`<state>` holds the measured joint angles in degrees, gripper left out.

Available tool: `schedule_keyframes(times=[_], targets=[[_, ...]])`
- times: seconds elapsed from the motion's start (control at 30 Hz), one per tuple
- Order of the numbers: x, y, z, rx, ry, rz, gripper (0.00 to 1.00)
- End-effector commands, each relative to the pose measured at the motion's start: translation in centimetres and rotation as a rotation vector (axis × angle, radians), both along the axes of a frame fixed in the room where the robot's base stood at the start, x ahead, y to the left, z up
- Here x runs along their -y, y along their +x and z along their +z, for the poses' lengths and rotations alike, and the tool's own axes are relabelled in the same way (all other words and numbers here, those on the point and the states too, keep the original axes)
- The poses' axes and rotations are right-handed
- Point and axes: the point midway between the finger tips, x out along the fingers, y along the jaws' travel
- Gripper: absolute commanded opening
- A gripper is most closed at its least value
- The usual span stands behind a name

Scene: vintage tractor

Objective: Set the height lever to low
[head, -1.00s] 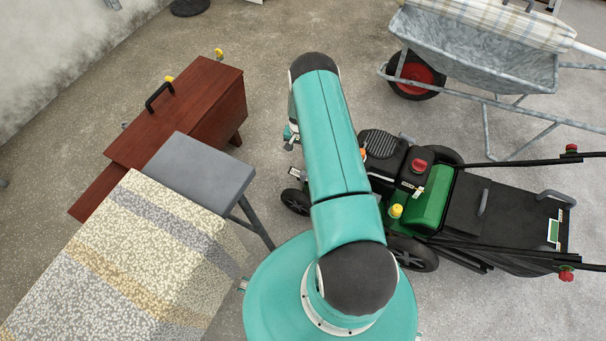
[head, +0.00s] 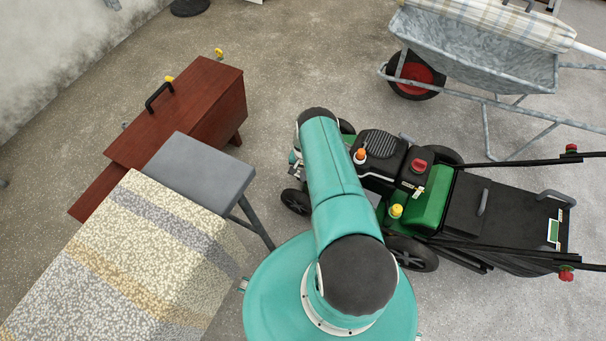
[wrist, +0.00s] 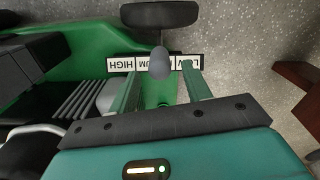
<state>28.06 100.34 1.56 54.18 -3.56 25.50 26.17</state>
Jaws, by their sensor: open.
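The height lever (wrist: 159,62) shows a dark rounded knob in the wrist view, in front of the middle of a white label strip (wrist: 122,64). The strip reads HIGH at the left, MEDIUM in the middle, partly covered by the knob, and LOW at the right. My gripper (wrist: 160,73) is open, with one finger on each side of the knob and gaps visible on both sides. The right finger reaches over the LOW end. The lever belongs to the green and black mower (head: 430,205). In the head view my arm hides the lever.
A grey stool (head: 198,170) and a reddish-brown wooden box (head: 190,115) stand left of my arm. A speckled, striped surface (head: 130,260) lies at lower left. A wheelbarrow (head: 480,60) stands at back right. Bare floor lies behind my arm.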

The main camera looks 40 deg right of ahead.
Motion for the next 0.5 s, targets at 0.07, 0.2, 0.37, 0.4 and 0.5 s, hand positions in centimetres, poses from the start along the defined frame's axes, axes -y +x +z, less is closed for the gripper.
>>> schedule_keyframes(times=[0.07,0.2,0.37,0.4,0.5], targets=[[0.0,-0.1,-1.3,-0.001,0.001,-0.001,0.49],[0.0,-0.1,-2.6,0.000,0.000,-0.001,0.49],[0.0,0.0,-3.4,0.000,0.000,-0.001,0.49],[0.0,-0.1,-3.5,0.000,0.000,-0.001,0.49],[0.0,-0.1,-3.6,0.000,0.000,-0.001,0.49]])
